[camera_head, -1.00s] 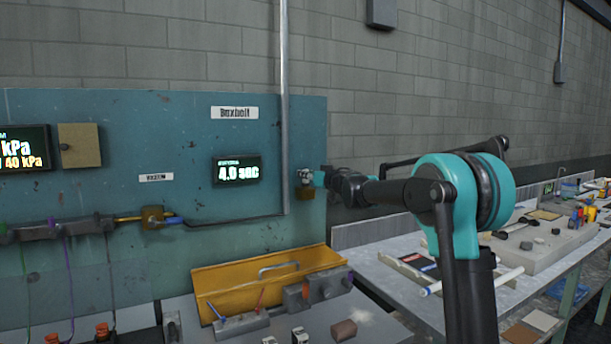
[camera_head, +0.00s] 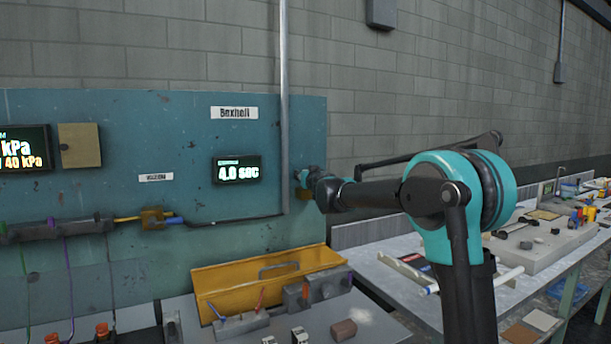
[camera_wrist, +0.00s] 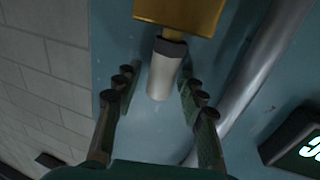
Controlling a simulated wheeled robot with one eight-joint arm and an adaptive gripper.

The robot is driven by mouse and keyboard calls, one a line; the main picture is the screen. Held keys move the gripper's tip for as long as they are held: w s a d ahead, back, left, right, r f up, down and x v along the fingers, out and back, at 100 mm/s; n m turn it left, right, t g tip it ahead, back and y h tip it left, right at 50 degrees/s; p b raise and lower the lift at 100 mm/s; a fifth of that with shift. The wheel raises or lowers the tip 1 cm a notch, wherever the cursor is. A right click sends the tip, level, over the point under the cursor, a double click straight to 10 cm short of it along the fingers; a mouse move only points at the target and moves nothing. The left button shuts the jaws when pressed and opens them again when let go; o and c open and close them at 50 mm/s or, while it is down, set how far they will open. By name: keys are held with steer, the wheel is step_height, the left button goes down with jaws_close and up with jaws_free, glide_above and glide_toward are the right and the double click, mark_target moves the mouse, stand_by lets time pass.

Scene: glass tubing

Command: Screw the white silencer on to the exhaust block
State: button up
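In the wrist view, the brass exhaust block (camera_wrist: 180,14) is at the top. The white silencer (camera_wrist: 163,78) is lined up with its face, with a dark collar between them; whether the thread is engaged cannot be told. My gripper (camera_wrist: 156,72) has its dark fingers spread on both sides of the silencer. A gap shows on the left; the right fingertip lies close to it, contact unclear. In the head view, my gripper (camera_head: 308,180) is at the right edge of the teal panel, hiding the silencer.
A vertical grey pipe (camera_head: 284,110) runs left of the gripper and passes close by in the wrist view (camera_wrist: 262,65). A lit timer display (camera_head: 238,171) is on the panel. A yellow tray (camera_head: 225,290) stands below. Grey block wall lies to the right.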

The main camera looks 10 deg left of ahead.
steer(key=shift+w+d+n+g+y, duration=0.15)
steer(key=shift+n+g+y, duration=0.15)
steer(key=shift+n+y, duration=0.3)
steer(key=n+g+y, duration=0.1)
steer(key=n+y, duration=0.1)
steer(key=n+g+y, duration=0.1)
steer(key=g+y, duration=0.1)
steer(key=y, duration=0.1)
steer(key=shift+n+g, duration=0.3)
steer(key=shift+n, duration=0.1)
steer(key=shift+n+g+y, duration=0.7)
steer(key=shift+g+y, duration=0.2)
steer(key=shift+a, duration=0.2)
steer(key=shift+o, duration=0.4)
steer(key=shift+s, duration=0.2)
jaws_close()
steer(key=shift+a, duration=0.1)
